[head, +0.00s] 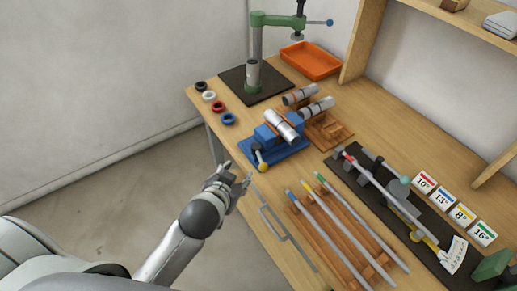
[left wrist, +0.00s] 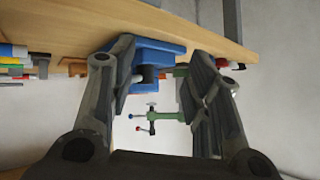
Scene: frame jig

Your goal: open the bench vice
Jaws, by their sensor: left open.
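The blue bench vice (head: 276,143) stands near the left edge of the wooden bench, and a silver cylinder (head: 283,126) lies across its top. A yellow-ended handle (head: 262,166) shows at its front. My left gripper (head: 240,180) is open and empty, just off the bench edge in front of the vice, apart from the handle. In the left wrist view the gripper's two fingers (left wrist: 165,85) frame part of the blue vice (left wrist: 160,55); I cannot make out the handle clearly there. My right gripper is not in view.
A green press (head: 256,45) and an orange tray (head: 310,60) stand behind. A wooden rack (head: 328,131) with cylinders is right of the vice. Several coloured rings (head: 218,106) lie at the left edge. Long rods (head: 335,222) and a dark jig (head: 380,185) fill the right side.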

